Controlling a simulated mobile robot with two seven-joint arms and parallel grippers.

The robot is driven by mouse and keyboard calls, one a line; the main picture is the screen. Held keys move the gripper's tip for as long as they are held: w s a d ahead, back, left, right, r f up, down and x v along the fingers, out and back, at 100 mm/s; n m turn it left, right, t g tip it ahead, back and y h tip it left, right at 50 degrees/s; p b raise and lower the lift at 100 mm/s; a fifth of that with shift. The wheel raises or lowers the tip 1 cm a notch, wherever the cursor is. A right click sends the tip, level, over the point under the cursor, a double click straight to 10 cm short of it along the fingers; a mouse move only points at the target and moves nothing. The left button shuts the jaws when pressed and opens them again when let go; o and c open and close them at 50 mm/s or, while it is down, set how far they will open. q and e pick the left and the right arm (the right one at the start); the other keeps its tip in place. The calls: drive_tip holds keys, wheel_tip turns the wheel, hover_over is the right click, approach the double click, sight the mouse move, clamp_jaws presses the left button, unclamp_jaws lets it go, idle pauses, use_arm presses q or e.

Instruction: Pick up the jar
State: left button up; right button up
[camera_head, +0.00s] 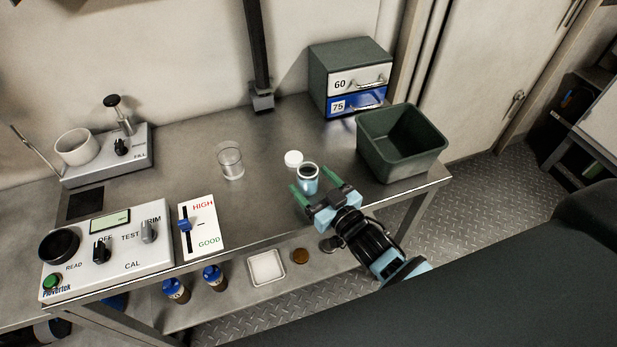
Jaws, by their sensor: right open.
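A small clear jar (307,184) with blue contents and an open top stands upright on the metal table. A round white lid (293,159) lies just behind it. My right gripper (309,178) is open, with one green finger on each side of the jar. I cannot tell whether the fingers touch it. A larger clear glass vessel (230,161) stands apart to the left. My left gripper is not in view.
A dark green bin (401,170) stands right of the jar, near the table's right edge. Drawers marked 60 and 75 (350,84) stand behind. A white meter (110,246) and a slider panel (203,224) sit at the left. The table (190,135) is bare around the glass vessel.

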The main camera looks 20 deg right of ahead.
drive_tip(key=shift+x, duration=0.95)
drive_tip(key=c, duration=1.2)
